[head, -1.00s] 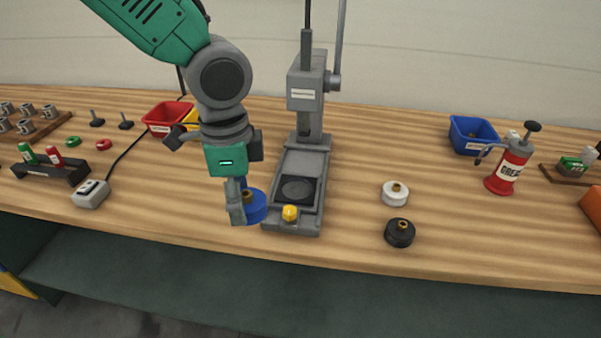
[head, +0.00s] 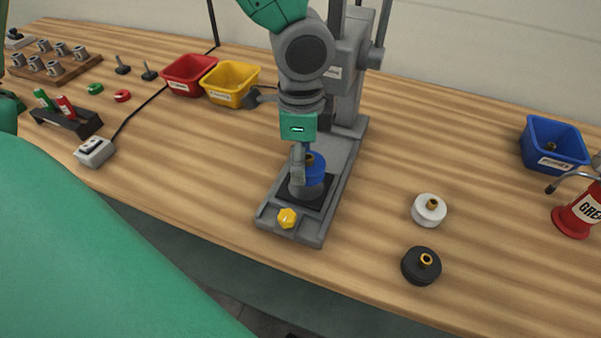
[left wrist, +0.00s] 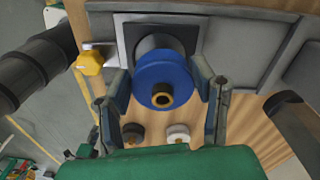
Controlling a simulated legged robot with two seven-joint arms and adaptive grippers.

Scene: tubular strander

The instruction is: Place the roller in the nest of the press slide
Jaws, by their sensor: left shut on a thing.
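The roller (head: 317,167), a blue disc with a brass hub, is held by my left gripper (head: 305,165). In the left wrist view the roller (left wrist: 160,78) sits between the two fingers, its brass hub toward the camera. It is over the grey round nest (head: 302,189) on the dark pad of the press slide (head: 268,207). The nest is partly hidden under the roller, and I cannot tell whether the two touch. A yellow knob (head: 287,218) is at the slide's front end. My right gripper is not in view.
The press column (head: 348,95) stands just behind my left gripper. A white roller (head: 429,210) and a black roller (head: 420,266) stand right of the slide. Red (head: 187,75) and yellow (head: 230,84) bins are behind left, a blue bin (head: 553,146) at right.

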